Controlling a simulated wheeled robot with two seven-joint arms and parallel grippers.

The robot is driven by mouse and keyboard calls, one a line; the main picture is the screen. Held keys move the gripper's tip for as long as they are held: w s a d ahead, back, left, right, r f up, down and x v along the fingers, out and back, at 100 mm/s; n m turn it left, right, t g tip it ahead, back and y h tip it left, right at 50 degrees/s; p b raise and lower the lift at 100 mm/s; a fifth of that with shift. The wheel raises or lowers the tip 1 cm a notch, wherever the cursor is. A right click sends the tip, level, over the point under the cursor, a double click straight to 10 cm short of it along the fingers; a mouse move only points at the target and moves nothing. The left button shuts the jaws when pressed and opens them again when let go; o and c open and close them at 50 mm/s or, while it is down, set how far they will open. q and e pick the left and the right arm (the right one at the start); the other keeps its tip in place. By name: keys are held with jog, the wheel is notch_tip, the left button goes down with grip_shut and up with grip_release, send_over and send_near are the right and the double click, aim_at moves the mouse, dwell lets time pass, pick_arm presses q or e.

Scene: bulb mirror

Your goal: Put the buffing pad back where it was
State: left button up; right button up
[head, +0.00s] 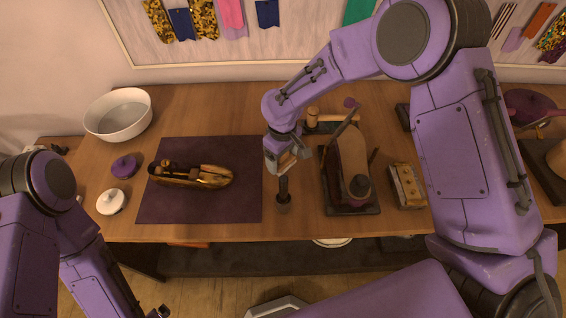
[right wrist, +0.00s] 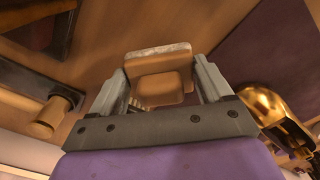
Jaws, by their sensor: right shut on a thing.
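My right gripper (head: 287,158) is shut on a tan block with a pale, rough edge, which I take to be the buffing pad (head: 293,162). In the right wrist view the pad (right wrist: 158,75) sits between the two fingers (right wrist: 165,90), over the wooden table. The gripper hangs above the table between the purple mat and the dark-based stand. Only a small dark tip of my left gripper (head: 159,312) shows at the bottom edge, so its jaws cannot be read.
A gold plane-like tool (head: 205,177) lies on the purple mat (head: 215,212). A stand with a brown body (head: 353,160) and a mallet (head: 330,118) are to the right. A white bowl (head: 118,122) stands left.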

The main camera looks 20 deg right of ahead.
aim_at(283, 165)
notch_tip(283, 165, down, 3)
jog(key=shift+s+r, duration=0.1)
jog(key=shift+s, duration=0.05)
jog(key=shift+f, duration=0.3)
jog(key=shift+f, duration=0.1)
jog(key=o, duration=1)
notch_tip(283, 165, up, 12)
jog(key=shift+r+b, duration=0.2)
jog(key=shift+b, duration=0.45)
